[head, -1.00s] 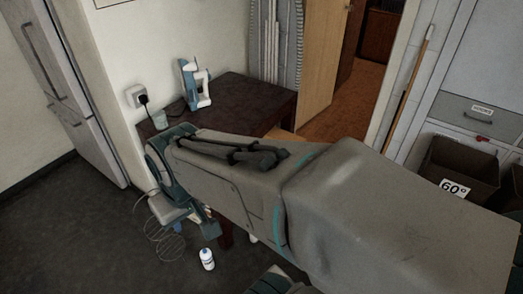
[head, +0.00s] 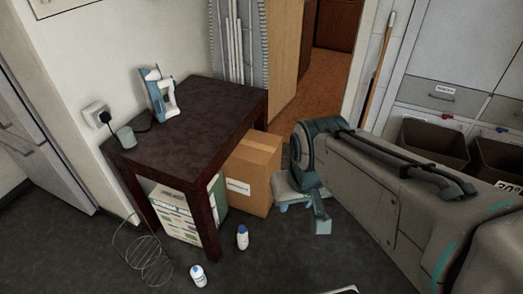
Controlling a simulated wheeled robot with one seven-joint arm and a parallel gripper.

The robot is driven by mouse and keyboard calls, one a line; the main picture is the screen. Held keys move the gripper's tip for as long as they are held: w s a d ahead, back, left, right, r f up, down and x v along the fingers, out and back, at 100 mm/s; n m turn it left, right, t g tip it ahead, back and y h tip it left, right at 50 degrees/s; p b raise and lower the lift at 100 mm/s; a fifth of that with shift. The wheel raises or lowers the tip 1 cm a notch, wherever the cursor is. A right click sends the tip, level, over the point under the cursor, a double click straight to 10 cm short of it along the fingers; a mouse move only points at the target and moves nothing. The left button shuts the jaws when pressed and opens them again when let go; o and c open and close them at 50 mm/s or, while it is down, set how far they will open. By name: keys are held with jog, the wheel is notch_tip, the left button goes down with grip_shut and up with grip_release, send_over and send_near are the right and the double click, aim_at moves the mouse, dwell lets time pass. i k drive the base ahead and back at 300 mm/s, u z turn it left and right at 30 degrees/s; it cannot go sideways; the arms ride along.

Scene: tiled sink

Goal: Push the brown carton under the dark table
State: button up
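The brown carton (head: 255,172) stands on the floor at the right side of the dark table (head: 185,118). It has a white label and tape on top. The tabletop's edge and front leg cover its left part in the picture, so I cannot tell how far it reaches under the top. My gripper (head: 304,208) is low, just right of the carton, pointing down and seemingly apart from it. Its fingers are small and seen at an angle, so their opening is unclear. I see nothing held in it.
A white-and-green box (head: 178,212) sits under the table. Dark bins (head: 433,145) stand at right.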

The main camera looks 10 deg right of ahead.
aim_at(247, 172)
jog(key=z, duration=0.7)
jog(key=i, duration=1.7)
jog(key=u, duration=0.75)
